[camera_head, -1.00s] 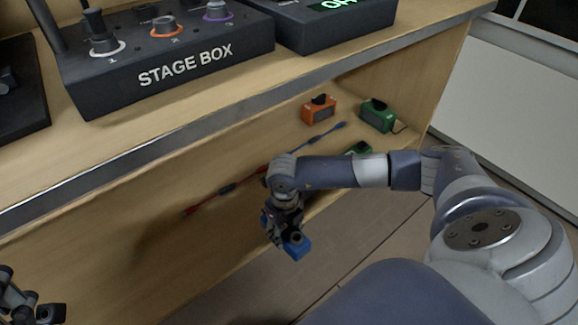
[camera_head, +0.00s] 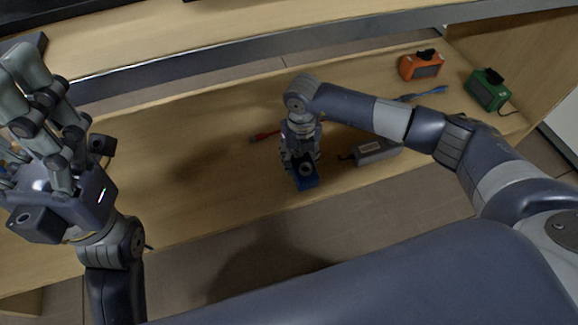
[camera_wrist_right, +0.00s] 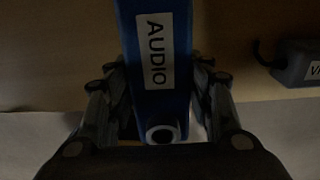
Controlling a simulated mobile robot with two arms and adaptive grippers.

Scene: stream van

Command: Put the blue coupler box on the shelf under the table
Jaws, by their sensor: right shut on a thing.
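The blue coupler box (camera_head: 307,183) is in my right gripper (camera_head: 303,165), at the front edge of the lower wooden shelf (camera_head: 200,165). In the right wrist view, the box (camera_wrist_right: 152,85) shows an "AUDIO" label and a round socket at its near end. The right gripper's fingers (camera_wrist_right: 160,110) are on both sides of it. I cannot tell whether the box touches the shelf. My left gripper (camera_head: 45,125) is raised at the left, with no object visible in it; I cannot tell how far its fingers are apart.
On the shelf, a grey box (camera_head: 378,152) sits just right of the blue box. Orange (camera_head: 420,66) and green (camera_head: 487,90) boxes stand at the far right. The shelf's left part is clear.

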